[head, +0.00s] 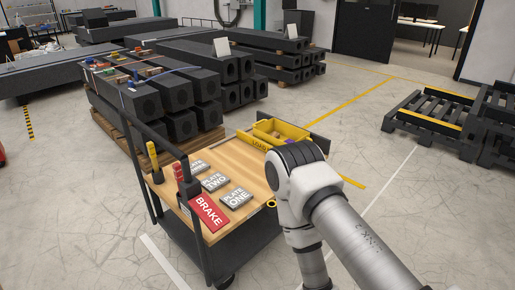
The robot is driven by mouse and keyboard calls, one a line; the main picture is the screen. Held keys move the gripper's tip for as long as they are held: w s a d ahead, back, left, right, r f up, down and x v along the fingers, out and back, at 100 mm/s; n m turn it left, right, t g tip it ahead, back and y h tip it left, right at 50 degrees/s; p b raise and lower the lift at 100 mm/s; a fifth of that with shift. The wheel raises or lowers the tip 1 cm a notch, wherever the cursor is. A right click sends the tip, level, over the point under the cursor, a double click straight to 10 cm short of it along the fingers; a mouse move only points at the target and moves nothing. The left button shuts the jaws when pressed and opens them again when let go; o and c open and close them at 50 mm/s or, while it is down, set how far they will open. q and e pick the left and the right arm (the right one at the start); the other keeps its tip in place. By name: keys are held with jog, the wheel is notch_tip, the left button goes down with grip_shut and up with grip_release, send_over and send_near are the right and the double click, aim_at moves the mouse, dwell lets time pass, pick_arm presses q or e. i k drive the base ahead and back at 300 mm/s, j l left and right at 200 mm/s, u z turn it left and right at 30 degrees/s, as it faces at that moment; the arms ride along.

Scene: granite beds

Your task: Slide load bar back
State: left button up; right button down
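I cannot pick out a load bar for certain. Long black beams (160,95) lie stacked on a wooden pallet at the left centre, with straps and small coloured items on top. A cart with a wooden top (238,163) stands in front of them. On it lie grey plates marked one (236,198) and two (214,182), a third plate (197,168), and a red BRAKE plate (209,212). My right arm comes in from the lower right and bends down beside the cart; its gripper is out of frame. My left arm and gripper are not in view.
A yellow bin (275,133) sits at the cart's far right corner, partly behind my arm. Upright yellow (153,156) and red (178,172) handled items stand at its left edge. Black pallets (435,122) lie at the right. Floor between cart and pallets is clear.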

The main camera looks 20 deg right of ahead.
aim_at(258, 143)
jog(key=i+l, duration=0.15)
jog(key=l, duration=0.25)
jog(key=i+l, duration=0.15)
jog(key=l, duration=0.25)
jog(key=i+l, duration=0.2)
jog(key=l, duration=0.2)
jog(key=i+l, duration=0.15)
jog(key=l, duration=0.2)
jog(key=i+l, duration=0.15)
jog(key=l, duration=0.25)
jog(key=i+l, duration=0.35)
jog(key=l, duration=0.15)
jog(key=i+l, duration=0.75)
jog(key=l, duration=0.25)
jog(key=u, duration=0.05)
